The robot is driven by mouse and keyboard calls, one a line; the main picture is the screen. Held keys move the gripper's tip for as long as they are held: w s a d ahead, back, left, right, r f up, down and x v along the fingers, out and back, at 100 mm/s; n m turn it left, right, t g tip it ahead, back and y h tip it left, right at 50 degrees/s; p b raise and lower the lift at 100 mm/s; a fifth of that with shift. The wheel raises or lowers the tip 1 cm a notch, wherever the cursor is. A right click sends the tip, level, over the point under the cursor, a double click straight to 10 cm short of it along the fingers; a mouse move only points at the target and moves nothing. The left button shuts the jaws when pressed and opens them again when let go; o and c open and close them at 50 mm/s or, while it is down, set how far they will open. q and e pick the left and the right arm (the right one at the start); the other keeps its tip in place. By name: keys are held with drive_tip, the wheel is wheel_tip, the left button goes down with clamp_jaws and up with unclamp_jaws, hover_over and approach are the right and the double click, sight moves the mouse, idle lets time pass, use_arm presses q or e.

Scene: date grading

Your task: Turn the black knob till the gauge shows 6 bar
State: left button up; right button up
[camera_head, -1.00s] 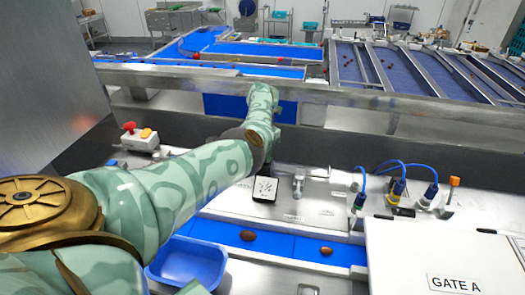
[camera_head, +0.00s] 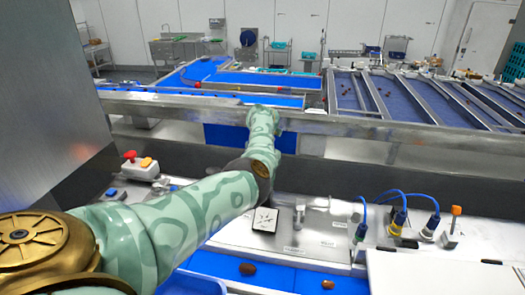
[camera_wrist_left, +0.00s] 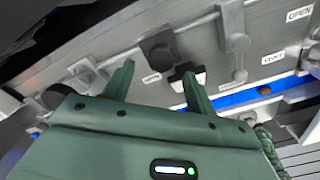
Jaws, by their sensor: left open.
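A black knob (camera_wrist_left: 160,48) sits on the steel panel in the left wrist view, with a small label below it. My left gripper (camera_wrist_left: 158,70) is open, its two green fingers apart and pointing toward the knob; no contact shows. The gauge (camera_head: 265,219), a white face in a dark frame, stands on the panel in the head view; its reading is too small to tell. It also shows edge-on by the right finger in the left wrist view (camera_wrist_left: 188,76). In the head view my left arm hides the knob and the gripper. My right gripper is not in view.
A steel lever (camera_head: 299,214) stands right of the gauge. Blue cables run to connectors (camera_head: 398,222) further right. A control box with a red button (camera_head: 139,168) is at left. A blue belt with brown dates (camera_head: 248,269) runs in front of the panel.

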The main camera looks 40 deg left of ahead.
use_arm(q)
wheel_tip(320, 180, up, 13)
drive_tip(key=shift+r+b, duration=0.2)
drive_tip(key=shift+b, duration=0.2)
drive_tip(key=shift+f, duration=0.1)
